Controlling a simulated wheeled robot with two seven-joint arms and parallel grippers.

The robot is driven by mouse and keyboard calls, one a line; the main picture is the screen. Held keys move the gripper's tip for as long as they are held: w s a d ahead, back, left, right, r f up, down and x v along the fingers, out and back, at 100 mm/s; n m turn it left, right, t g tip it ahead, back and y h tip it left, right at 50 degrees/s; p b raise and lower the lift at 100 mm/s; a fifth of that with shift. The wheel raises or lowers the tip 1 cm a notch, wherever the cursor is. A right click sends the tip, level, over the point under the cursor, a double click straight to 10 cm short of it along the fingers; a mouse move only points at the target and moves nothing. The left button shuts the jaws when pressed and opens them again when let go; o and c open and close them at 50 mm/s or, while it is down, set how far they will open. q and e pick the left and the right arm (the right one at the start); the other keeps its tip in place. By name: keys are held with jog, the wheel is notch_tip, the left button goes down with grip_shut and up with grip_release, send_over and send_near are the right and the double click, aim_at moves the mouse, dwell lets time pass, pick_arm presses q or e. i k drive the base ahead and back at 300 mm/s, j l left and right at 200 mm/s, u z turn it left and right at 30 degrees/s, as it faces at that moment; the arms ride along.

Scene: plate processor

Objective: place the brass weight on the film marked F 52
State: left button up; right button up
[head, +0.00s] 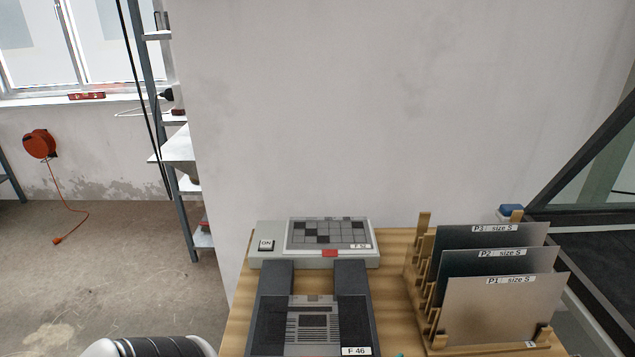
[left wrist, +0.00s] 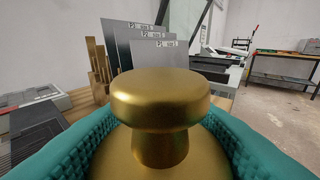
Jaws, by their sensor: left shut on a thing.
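The brass weight (left wrist: 160,95), with a rounded knob on a wider body, fills the middle of the left wrist view. My left gripper (left wrist: 160,125) is shut on it, with teal ribbed fingers on both sides. The weight does not show in the head view. A film with grey and dark squares (head: 327,232) lies on the grey light unit at the back; its label begins with F 5, but the rest is too small to read surely. Another film (head: 313,321), marked F 46, lies on the dark bed in front. My right gripper is not in view.
A wooden rack (head: 424,262) holds upright plates P1 (head: 490,312), P2 and P3 to the right on the wooden table (head: 392,285). The unit has an ON button (head: 266,245) and a red tab (head: 330,254). A wall stands behind.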

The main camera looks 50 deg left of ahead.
aim_at(300, 235)
jog(key=k+j+z, duration=0.1)
jog(key=k+j, duration=0.5)
jog(key=k+j+z, duration=0.1)
jog(key=k+j, duration=0.45)
jog(key=k, duration=0.2)
jog(key=j+z, duration=0.2)
jog(key=j, duration=1.8)
jog(key=i+j+z, duration=0.1)
jog(key=i+j, duration=0.7)
jog(key=i, duration=0.1)
